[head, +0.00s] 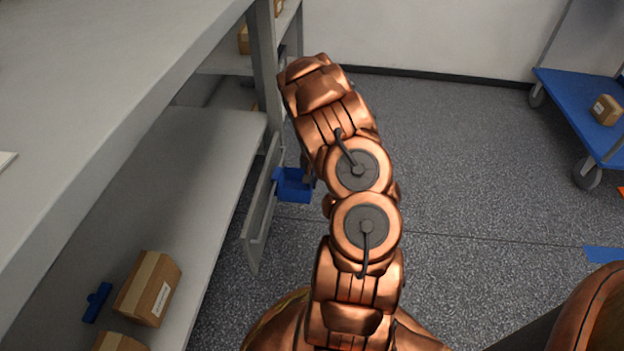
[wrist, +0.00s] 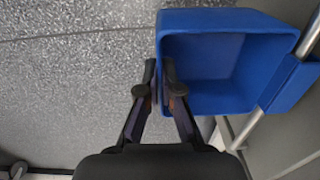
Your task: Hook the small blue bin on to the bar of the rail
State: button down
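The small blue bin (head: 294,186) hangs beside the rail (head: 262,208) at the side of the shelf, partly hidden by my arm in the head view. In the wrist view the bin (wrist: 245,103) is open toward the camera and empty. Its blue hook flap (wrist: 292,84) lies over the metal bar (wrist: 245,134), which shows above and below the flap. How fully the hook seats on the bar cannot be told. My gripper (wrist: 159,76) has one finger outside and one inside the bin's left wall, shut on that wall. The gripper is mostly hidden in the head view.
A grey shelf unit (head: 190,150) stands at the left, with a cardboard box (head: 148,288) and a blue object (head: 97,302) on its lower shelf. A blue cart (head: 570,95) with a box (head: 607,110) stands at the right.

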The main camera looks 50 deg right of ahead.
jog(key=shift+f, duration=0.1)
jog(key=c, duration=1.2)
grip_release()
jog(key=shift+c, duration=0.2)
notch_tip(320, 180, up, 12)
jog(key=shift+s, duration=0.1)
